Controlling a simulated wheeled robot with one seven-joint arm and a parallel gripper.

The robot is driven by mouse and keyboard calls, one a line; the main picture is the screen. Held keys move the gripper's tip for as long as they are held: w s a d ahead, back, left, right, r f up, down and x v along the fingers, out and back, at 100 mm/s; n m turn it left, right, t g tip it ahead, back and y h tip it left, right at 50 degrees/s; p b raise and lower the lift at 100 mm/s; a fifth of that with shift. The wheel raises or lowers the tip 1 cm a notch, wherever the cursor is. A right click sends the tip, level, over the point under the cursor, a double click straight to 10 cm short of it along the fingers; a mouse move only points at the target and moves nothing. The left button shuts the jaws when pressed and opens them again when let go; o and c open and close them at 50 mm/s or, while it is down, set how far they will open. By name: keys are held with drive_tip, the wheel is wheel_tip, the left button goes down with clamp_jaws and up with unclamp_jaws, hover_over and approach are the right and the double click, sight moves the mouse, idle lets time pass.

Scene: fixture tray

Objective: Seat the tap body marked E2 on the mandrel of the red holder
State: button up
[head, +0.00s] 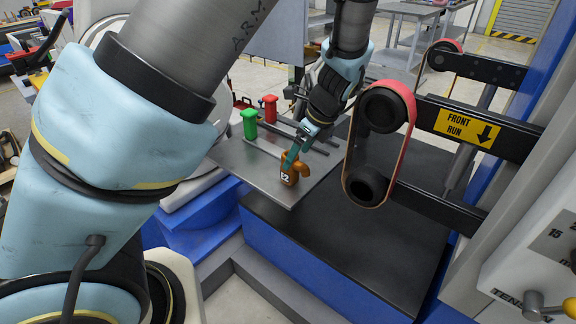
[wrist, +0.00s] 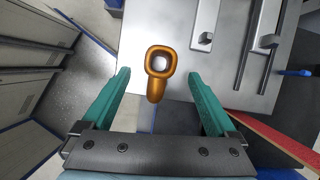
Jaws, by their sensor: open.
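The orange-brown tap body (head: 289,173) marked E2 stands near the front edge of the grey tray (head: 228,156). In the wrist view the tap body (wrist: 156,88) shows its square open top and its spout pointing toward the bottom of the picture. My gripper (head: 290,158) is at the tap body, and in the wrist view the open gripper (wrist: 158,76) has one teal finger on each side with gaps to the body. The red holder (head: 270,107) stands at the tray's far side. Its mandrel cannot be made out.
A green holder (head: 250,123) stands left of the red one. Grey rails (wrist: 258,58) lie on the tray. A belt sander with a red belt (head: 408,100) rises close to the right of my gripper. The tray's left part is bare.

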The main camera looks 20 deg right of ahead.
sight(290, 177)
drive_tip(key=shift+p+x, duration=0.85)
drive_tip(key=shift+x, duration=2.95)
drive_tip(key=shift+r, duration=0.1)
clamp_jaws()
